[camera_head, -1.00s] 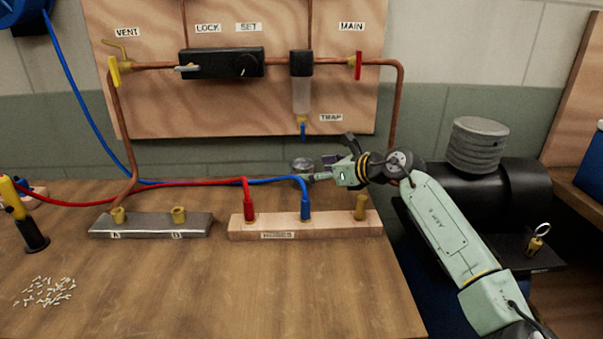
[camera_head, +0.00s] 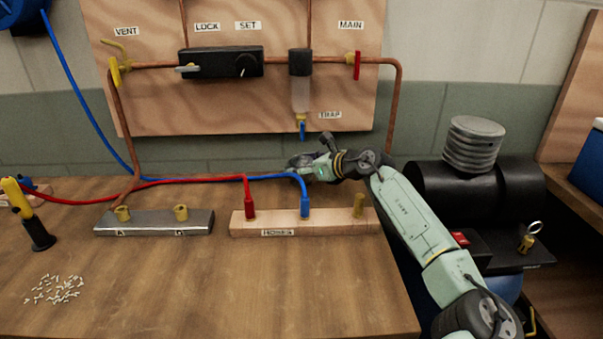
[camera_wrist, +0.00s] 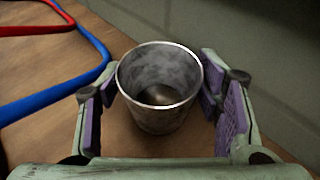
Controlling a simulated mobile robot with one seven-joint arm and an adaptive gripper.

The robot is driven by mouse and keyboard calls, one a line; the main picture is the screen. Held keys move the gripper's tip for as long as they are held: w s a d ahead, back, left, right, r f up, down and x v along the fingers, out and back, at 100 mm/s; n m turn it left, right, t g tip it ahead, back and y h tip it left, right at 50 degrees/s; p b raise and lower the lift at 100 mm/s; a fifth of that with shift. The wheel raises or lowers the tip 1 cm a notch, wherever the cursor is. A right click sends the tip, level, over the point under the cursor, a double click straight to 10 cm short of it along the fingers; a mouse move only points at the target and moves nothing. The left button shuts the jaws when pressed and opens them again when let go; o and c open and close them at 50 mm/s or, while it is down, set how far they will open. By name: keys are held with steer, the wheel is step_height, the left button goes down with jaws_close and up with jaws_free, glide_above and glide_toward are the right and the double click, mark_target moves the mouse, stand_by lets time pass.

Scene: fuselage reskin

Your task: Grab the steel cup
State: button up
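The steel cup (camera_wrist: 160,112) is a grey metal cup standing upright on the wooden bench, its round mouth facing up in the wrist view. My gripper (camera_wrist: 159,82) is open, with one purple-padded finger on each side of the cup. The cup lies between the fingers, with a gap at the left finger; the right finger is very near its rim, and I cannot tell if it touches. In the head view my gripper (camera_head: 302,166) is low at the back of the bench, behind the hose block, and mostly hides the cup.
A blue hose (camera_wrist: 62,92) and a red hose (camera_wrist: 38,29) run left of the cup. The wooden hose block (camera_head: 305,224) stands in front of my gripper, and the wall is close behind. A drain trap (camera_head: 301,90) hangs above. The front of the bench is mostly clear.

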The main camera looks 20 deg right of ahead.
steer(key=c, duration=1)
